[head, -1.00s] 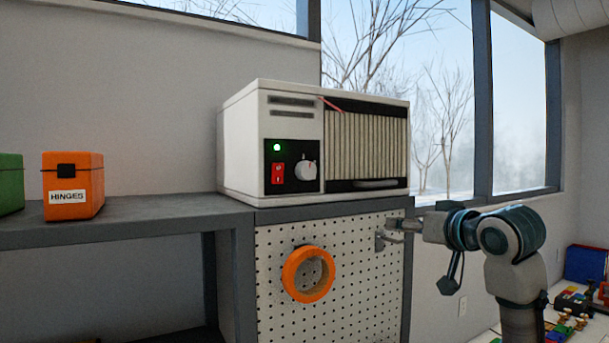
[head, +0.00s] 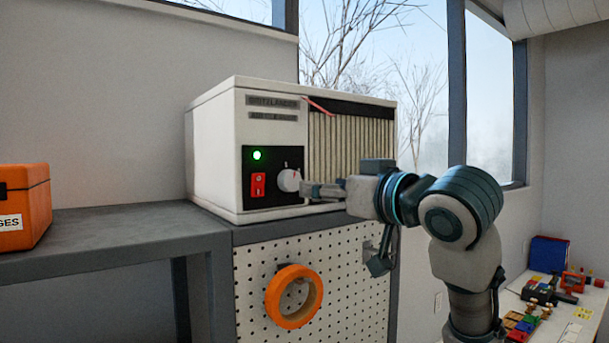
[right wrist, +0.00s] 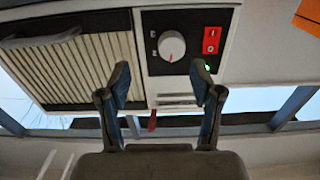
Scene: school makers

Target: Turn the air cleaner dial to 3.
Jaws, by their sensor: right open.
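The air cleaner (head: 215,150) is a white box on the grey bench, with a pleated filter at its right and a black control panel. The round white dial (head: 289,180) sits on that panel, right of a red switch (head: 258,185) and below a lit green light (head: 257,155). My right gripper (head: 308,189) is just right of the dial in the head view. In the right wrist view the open fingers (right wrist: 163,80) are spread, with the dial (right wrist: 171,46) beyond them and between their lines. Contact cannot be told. The dial's numbers are too small to read. My left gripper is not in view.
An orange box (head: 25,205) stands on the bench (head: 110,235) at left. An orange ring (head: 293,296) hangs on the pegboard (head: 345,270) below the air cleaner. A white table (head: 515,300) with several small items is at right.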

